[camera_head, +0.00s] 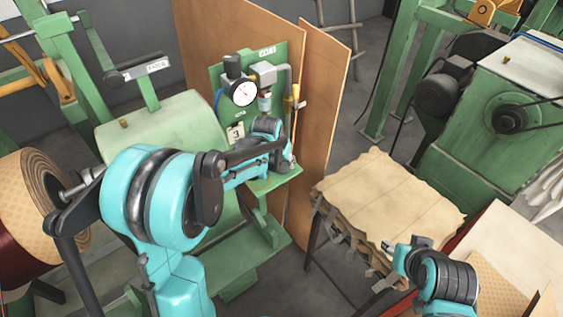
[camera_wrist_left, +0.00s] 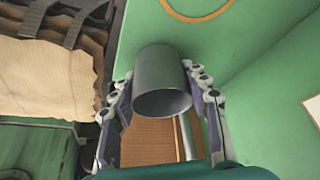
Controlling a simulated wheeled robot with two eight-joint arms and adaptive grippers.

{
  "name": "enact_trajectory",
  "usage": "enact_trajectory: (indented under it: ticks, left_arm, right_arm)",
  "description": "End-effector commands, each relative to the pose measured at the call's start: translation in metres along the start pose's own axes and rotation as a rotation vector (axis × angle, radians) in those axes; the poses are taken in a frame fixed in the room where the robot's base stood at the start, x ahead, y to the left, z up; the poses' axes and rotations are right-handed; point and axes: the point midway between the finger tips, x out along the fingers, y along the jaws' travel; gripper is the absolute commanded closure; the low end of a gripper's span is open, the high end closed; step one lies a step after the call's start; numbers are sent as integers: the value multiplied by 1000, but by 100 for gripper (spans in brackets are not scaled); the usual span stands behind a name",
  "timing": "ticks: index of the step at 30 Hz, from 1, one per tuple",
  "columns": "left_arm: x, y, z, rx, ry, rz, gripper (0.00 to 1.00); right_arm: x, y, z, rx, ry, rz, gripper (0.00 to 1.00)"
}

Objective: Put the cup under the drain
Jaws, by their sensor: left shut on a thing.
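In the left wrist view, a dark grey cup (camera_wrist_left: 162,85) sits between the two fingers of my left gripper (camera_wrist_left: 162,100), which is shut on it. The open mouth of the cup faces the lower part of that picture. In the head view, my left gripper (camera_head: 284,163) is low at the green panel (camera_head: 281,65), by its small shelf (camera_head: 268,184); the cup cannot be made out there. A valve with a yellow handle (camera_head: 295,97) and piping are above the gripper. The drain outlet cannot be made out. My right gripper (camera_head: 390,250) is by the paper stack; its finger opening is unclear.
A gauge (camera_head: 243,92) is on the panel. A yellow ring (camera_wrist_left: 198,10) marks a green surface in the wrist view. A brown board (camera_head: 322,90) stands just right of the panel. A stack of brown sheets (camera_head: 385,200) lies on a stand to the right.

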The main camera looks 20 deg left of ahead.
Motion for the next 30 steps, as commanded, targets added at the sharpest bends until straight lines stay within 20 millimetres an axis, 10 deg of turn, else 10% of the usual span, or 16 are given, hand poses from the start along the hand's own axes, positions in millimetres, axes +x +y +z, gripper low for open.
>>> enact_trajectory:
  ticks: [5, 6, 8, 20, 30]
  left_arm:
    - [3, 0, 2, 0, 0, 0, 82]
    - [3, 0, 1, 0, 0, 0, 46]
    - [2, 0, 1, 0, 0, 0, 33]
    - [-4, 0, -1, 0, 0, 0, 33]
    - [-74, 0, -1, -1, 0, 0, 33]
  right_arm:
    - [2, 0, 2, 0, 0, 0, 60]
    - [2, 0, 1, 0, 0, 0, 60]
    - [2, 0, 1, 0, 0, 0, 60]
    - [-2, 0, -2, 0, 0, 0, 60]
    - [-21, 0, -15, 0, 0, 0, 60]
